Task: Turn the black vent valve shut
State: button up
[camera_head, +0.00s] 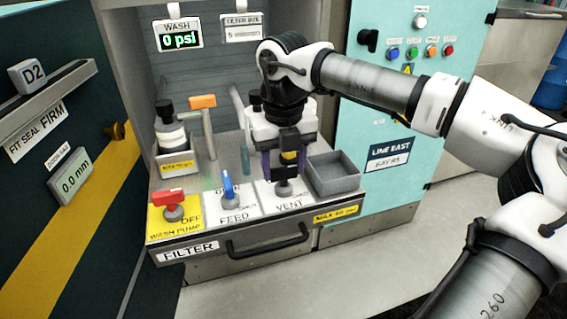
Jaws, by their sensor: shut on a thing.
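The black vent valve (284,187) stands on the white VENT plate at the right end of the row on the filter panel. My gripper (286,172) points down over it, with its fingers around the top of the valve. The gripper is shut on the valve handle. Most of the handle is hidden by the fingers, so its exact angle is hard to tell.
The blue feed valve (227,186) stands close on the left, and the red wash pump handle (169,197) beyond it. A grey open bin (334,180) sits close on the right. A black drawer handle (268,243) runs below.

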aim_at(284, 168)
jog(key=o, duration=1)
jog(key=shift+r, duration=0.1)
notch_tip(284, 168, up, 14)
jog(key=p, duration=0.2)
jog(key=shift+f+p, duration=0.2)
jog(key=shift+p, duration=0.2)
